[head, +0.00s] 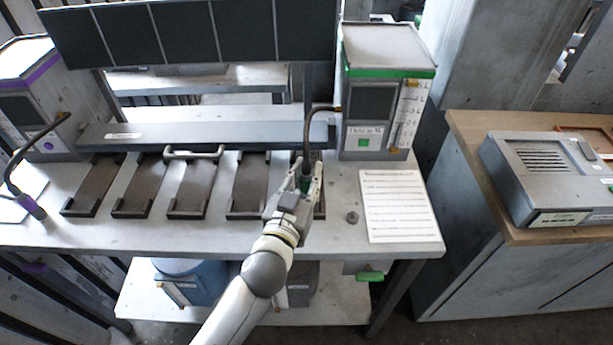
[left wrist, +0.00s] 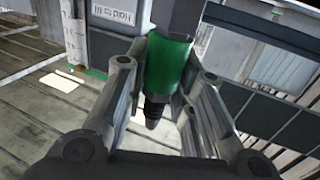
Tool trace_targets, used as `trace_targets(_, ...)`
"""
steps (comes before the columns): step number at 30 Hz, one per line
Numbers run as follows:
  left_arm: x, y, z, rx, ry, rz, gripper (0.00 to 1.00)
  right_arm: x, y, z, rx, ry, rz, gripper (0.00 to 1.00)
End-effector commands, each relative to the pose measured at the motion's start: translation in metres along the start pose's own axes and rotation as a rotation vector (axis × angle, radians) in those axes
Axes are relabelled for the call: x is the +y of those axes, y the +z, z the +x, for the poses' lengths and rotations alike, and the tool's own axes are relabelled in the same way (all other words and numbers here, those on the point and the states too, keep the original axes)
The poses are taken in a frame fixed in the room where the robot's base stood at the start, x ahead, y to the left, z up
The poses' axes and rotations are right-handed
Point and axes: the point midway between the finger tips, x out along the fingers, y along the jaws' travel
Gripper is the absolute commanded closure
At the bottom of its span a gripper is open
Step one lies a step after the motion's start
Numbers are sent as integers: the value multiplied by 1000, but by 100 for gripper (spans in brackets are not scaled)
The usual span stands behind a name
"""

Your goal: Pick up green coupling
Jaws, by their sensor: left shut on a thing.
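The green coupling (left wrist: 168,62) is a green cylinder with a dark nozzle end, and it sits between my left gripper's fingers in the left wrist view. In the head view my left gripper (head: 308,183) is shut on the green coupling (head: 305,184), at the end of a dark curved hose (head: 308,128). The hose comes from the grey box with a green band (head: 375,95). The fingers and hand partly hide the coupling in the head view. My right gripper is not in view.
Several dark slots (head: 190,187) line the bench left of my gripper. A printed sheet (head: 398,205) and a small dark knob (head: 352,217) lie to its right. A second hose with a purple end (head: 33,207) hangs at the left. A grey housing (head: 545,175) sits on the right-hand cabinet.

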Motion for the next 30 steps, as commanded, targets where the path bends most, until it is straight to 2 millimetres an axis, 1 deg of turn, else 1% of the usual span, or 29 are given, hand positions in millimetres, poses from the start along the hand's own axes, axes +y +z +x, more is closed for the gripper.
trace_targets(1,0,-6,0,3,0,-1,100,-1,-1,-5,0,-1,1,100)
trace_targets(5,0,-17,0,3,0,-3,100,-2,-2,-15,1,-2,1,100)
trace_targets(10,0,-36,0,3,0,-3,100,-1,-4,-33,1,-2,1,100)
trace_targets(14,0,-55,-16,2,-1,-3,100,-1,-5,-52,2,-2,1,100)
trace_targets(21,1,-97,-50,1,0,-4,100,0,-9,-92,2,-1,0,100)
trace_targets(23,1,-98,-64,-2,0,-5,100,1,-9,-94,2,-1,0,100)
trace_targets(27,0,-109,-93,-1,-1,-3,100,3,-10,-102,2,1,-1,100)
trace_targets(30,1,-115,-109,0,-1,-3,100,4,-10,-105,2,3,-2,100)
